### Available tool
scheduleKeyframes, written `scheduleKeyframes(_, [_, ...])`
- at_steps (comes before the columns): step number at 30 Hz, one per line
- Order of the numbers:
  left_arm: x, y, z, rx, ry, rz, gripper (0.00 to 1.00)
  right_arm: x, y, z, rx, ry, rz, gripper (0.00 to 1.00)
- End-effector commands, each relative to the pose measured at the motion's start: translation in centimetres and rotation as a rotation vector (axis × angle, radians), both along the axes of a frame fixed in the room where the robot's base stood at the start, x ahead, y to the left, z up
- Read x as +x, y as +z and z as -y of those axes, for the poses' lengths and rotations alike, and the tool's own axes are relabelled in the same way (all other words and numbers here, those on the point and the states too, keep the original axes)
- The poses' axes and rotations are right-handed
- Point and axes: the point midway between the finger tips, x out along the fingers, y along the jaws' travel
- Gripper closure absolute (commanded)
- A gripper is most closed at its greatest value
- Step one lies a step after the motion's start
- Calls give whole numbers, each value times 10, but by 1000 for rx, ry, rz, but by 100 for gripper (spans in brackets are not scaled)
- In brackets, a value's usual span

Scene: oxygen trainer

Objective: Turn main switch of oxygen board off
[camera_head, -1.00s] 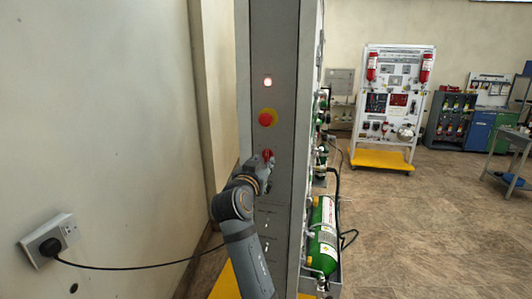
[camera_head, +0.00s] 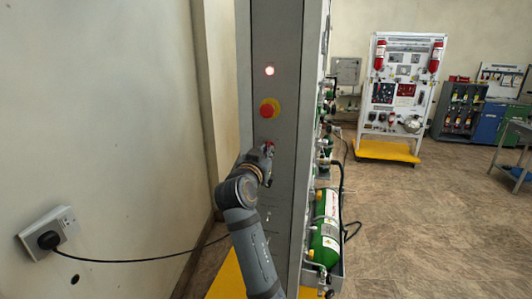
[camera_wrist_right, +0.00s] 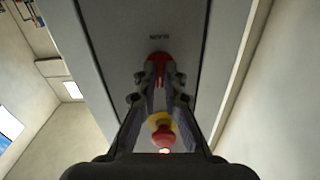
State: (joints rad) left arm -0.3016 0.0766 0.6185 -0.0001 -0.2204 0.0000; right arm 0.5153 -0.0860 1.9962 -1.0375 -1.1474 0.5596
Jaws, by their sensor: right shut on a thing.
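The grey oxygen board (camera_head: 275,35) stands upright in front of me, its narrow side panel towards me. A lit lamp (camera_head: 269,71) is near the top, with a red emergency button on a yellow base (camera_head: 269,108) below it. My right gripper (camera_head: 267,152) is at the panel below the button and hides most of the main switch there. In the right wrist view, my right gripper (camera_wrist_right: 160,75) is shut on the red main switch (camera_wrist_right: 158,58), beside an upside-down "MAIN" label (camera_wrist_right: 159,37). The exact angle of the switch is hard to tell. My left gripper is not in view.
A wall socket with a black plug (camera_head: 48,235) is at the left, its cable running towards the board. A green oxygen cylinder (camera_head: 325,230) lies on the board's right side. Another training board (camera_head: 395,95) stands further back; the floor at right is open.

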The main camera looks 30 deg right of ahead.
Motion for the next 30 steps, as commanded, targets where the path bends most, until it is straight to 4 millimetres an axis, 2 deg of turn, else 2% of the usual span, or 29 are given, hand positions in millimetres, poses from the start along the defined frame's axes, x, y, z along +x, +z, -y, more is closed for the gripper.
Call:
scheduleKeyframes(8, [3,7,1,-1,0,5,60,0,0,0,-68,0,-86,100])
scheduleKeyframes(30, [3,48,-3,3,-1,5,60,0,0,0,-462,0,-548,100])
